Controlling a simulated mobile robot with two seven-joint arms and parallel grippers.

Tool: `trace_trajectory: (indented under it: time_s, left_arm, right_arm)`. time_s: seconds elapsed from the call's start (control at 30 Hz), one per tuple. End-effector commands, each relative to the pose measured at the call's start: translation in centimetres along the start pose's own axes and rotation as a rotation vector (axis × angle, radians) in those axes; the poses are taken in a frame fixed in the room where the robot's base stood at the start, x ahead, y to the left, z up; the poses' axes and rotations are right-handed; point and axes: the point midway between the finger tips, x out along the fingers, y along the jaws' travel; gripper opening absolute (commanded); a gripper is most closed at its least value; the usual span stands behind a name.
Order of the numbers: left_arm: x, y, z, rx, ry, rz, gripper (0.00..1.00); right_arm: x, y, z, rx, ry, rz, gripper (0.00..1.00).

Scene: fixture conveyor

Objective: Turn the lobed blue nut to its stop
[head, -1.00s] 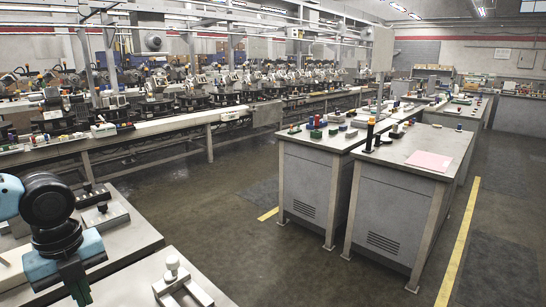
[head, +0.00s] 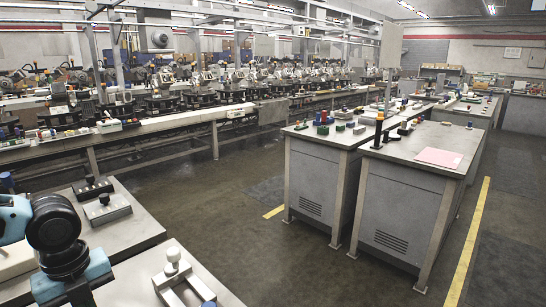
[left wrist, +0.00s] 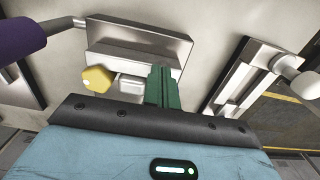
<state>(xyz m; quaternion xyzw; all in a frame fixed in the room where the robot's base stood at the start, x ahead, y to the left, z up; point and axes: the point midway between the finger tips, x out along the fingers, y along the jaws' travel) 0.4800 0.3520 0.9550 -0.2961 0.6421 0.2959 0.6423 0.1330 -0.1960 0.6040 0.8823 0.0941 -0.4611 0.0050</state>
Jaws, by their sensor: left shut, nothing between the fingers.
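A small blue round part (head: 208,303) shows at the bottom edge of the head view, beside a light metal fixture with a white knob (head: 173,268). It is cut off, so I cannot tell whether it is the lobed nut. My left gripper (head: 80,296) is low over the near benches in the head view, partly cut off by the bottom edge. In the left wrist view its green fingers (left wrist: 162,88) are shut and empty, in front of a stepped metal block (left wrist: 138,45). A yellow lobed knob (left wrist: 97,79) shows left of the fingers. My right gripper is not in view.
In the left wrist view, a purple-handled part (left wrist: 20,38) is at upper left and a slotted metal fixture (left wrist: 245,75) at right. Two dark-knobbed blocks (head: 108,211) sit on the near bench. Open floor (head: 235,225) separates the benches from grey cabinets (head: 405,215).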

Motion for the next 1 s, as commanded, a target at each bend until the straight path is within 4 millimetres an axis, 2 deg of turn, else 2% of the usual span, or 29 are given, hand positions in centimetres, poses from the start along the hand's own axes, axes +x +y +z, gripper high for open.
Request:
trace_trajectory:
  time_s: [1.0]
  left_arm:
    - [-0.02, -0.28, -0.54, 0.001, 0.002, 0.0, 0.0]
  right_arm:
    - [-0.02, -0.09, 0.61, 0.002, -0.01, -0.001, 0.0]
